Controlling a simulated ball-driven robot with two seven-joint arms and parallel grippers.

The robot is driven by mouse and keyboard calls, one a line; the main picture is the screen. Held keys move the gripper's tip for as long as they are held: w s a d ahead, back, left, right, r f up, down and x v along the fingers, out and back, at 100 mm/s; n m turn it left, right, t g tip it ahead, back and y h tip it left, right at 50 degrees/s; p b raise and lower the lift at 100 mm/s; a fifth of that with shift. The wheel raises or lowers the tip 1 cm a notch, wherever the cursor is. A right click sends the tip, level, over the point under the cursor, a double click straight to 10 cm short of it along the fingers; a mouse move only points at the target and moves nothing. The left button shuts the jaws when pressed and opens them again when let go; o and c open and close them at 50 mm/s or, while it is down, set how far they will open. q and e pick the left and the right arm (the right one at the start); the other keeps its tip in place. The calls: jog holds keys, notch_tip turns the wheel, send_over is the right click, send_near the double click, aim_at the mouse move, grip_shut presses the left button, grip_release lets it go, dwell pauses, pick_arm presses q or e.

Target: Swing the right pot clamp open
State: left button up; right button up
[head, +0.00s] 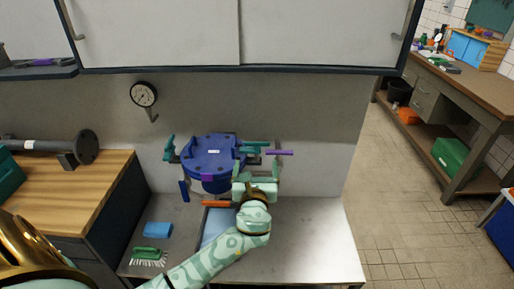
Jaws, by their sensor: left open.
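The blue pot (208,158) with a round lid stands against the back wall above the steel counter. A teal clamp (169,148) is at its left side. At its right side is the right pot clamp (255,144), with teal parts at the lid's edge. My left gripper (259,165), pale green, is open at the pot's right side, in front of the right clamp. It hides part of that clamp, and I cannot tell whether it touches it. A purple bar (283,152) sticks out to the right there. My right gripper is out of view.
A steel counter (310,240) is bare at right. A blue sponge (157,229), a green brush (147,254) and an orange-handled tool (216,203) lie on it. A wooden worktop (75,180) is at left. A wall cabinet (300,35) hangs above.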

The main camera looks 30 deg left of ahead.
aim_at(257, 145)
pick_arm(q)
jog(key=b+x, duration=0.1)
jog(key=x, duration=0.9)
jog(key=shift+w+b, duration=0.15)
jog(key=shift+b, duration=0.2)
jog(key=shift+f, duration=0.1)
jog(key=c, duration=0.7)
